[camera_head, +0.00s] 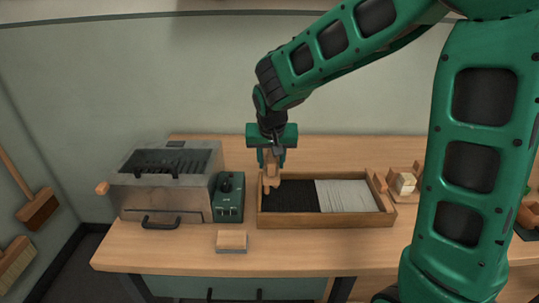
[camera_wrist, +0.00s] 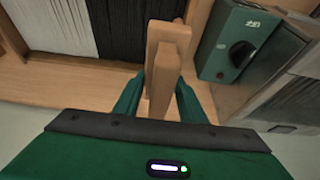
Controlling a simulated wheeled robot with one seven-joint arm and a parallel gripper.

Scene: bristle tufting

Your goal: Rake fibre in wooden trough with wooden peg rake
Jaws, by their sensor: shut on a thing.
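My gripper (camera_head: 271,153) is shut on the handle of the wooden peg rake (camera_head: 271,178). The rake points down at the left end of the wooden trough (camera_head: 325,221), over or in the black fibre (camera_head: 297,196). White fibre (camera_head: 345,195) fills the right part of the trough. In the wrist view, the rake (camera_wrist: 165,52) stands between my gripper's fingers (camera_wrist: 160,92), with its head beside the black fibre (camera_wrist: 137,28) and white fibre (camera_wrist: 52,25). The pegs are hidden, so I cannot tell whether they touch the fibre.
A metal machine (camera_head: 168,183) with a front handle stands left of the trough, next to a green control box (camera_head: 230,197). A small block (camera_head: 231,241) lies in front. A small wooden tray with pale blocks (camera_head: 403,183) stands right of the trough. The table's front strip is mostly clear.

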